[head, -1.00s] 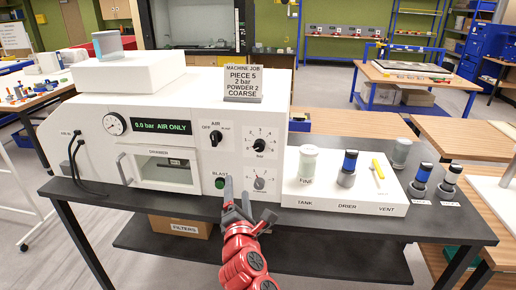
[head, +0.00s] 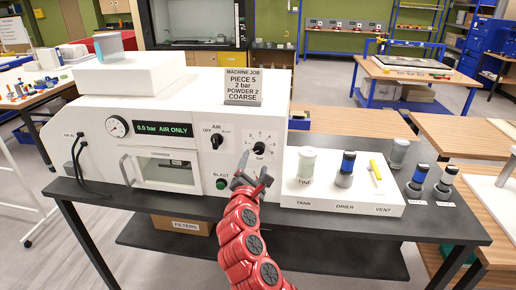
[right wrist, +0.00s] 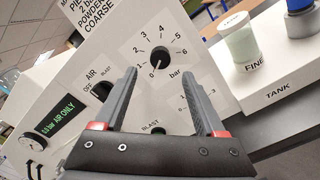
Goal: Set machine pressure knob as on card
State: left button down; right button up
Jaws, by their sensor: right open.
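The pressure knob (head: 259,148) is a black dial marked "bar" on the white machine's front panel. In the right wrist view the knob (right wrist: 160,57) shows a numbered scale around it, and its pointer is at the low end, near 0. The card (head: 242,87) on top of the machine reads "PIECE 5, 2 bar, POWDER 2, COARSE". The display (head: 162,129) reads "0.0 bar AIR ONLY". My right gripper (head: 252,168) is open and empty, just below and in front of the knob, with its fingers (right wrist: 161,82) either side of it in the wrist view, apart from it.
The AIR switch (head: 216,141) and green BLAST button (head: 221,184) are left of the gripper. The lower powder dial is mostly hidden behind the gripper. A white tray (head: 340,199) with a FINE jar (head: 307,163) and other bottles stands to the right.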

aim_at(258, 151)
jog(key=shift+w+d+p, duration=0.15)
jog(key=shift+w+p, duration=0.1)
jog(key=shift+w, duration=0.9)
jog(key=shift+w+d+p, duration=0.2)
jog(key=shift+w+p, duration=0.1)
jog(key=shift+w, duration=0.9)
jog(key=shift+w+d+p, duration=0.15)
jog(key=shift+w+p, duration=0.1)
jog(key=shift+w, duration=0.9)
grip_shut()
